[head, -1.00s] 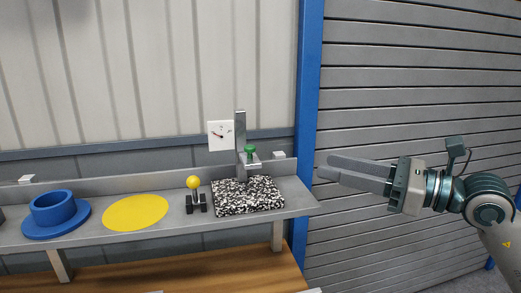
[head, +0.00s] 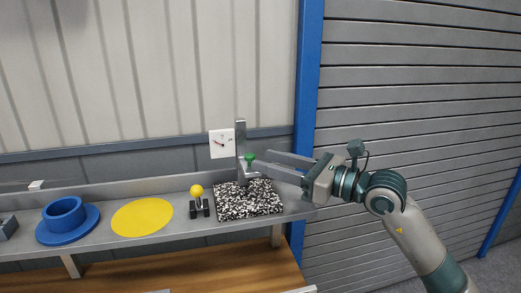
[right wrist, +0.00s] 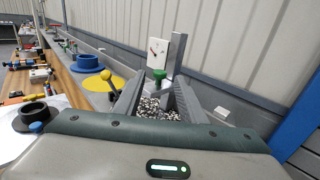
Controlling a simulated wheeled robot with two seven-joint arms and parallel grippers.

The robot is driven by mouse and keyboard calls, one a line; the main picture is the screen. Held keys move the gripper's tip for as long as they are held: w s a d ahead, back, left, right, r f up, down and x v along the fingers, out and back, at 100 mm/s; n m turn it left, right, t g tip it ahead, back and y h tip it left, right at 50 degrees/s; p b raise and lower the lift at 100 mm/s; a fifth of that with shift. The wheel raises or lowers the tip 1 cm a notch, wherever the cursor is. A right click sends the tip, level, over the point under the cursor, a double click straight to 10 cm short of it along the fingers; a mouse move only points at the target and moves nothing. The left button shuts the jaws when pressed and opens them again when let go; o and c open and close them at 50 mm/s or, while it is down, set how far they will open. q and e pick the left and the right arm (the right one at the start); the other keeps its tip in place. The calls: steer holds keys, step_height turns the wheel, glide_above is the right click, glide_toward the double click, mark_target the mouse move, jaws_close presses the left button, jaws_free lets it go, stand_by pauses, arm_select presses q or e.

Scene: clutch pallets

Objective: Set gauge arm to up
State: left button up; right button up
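The gauge stand has a grey upright post (head: 240,140) on a black-and-white speckled block (head: 248,202) at the right end of the shelf. Its short arm carries a green knob (head: 249,157) at its end. The arm is partly hidden, so its exact tilt is hard to tell. My left gripper is not in view.
Left of the block, a small lever with a yellow ball (head: 197,190), a yellow disc (head: 142,217) and a blue flanged ring (head: 66,219) are on the grey shelf. A blue post (head: 306,90) and slatted shutter stand at the right.

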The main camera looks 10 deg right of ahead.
steer(key=shift+p+x, duration=0.45)
steer(key=shift+x, duration=1.05)
jaws_close()
steer(key=shift+r, duration=1.4)
jaws_free()
steer(key=shift+f, duration=0.15)
steer(key=shift+d, duration=0.1)
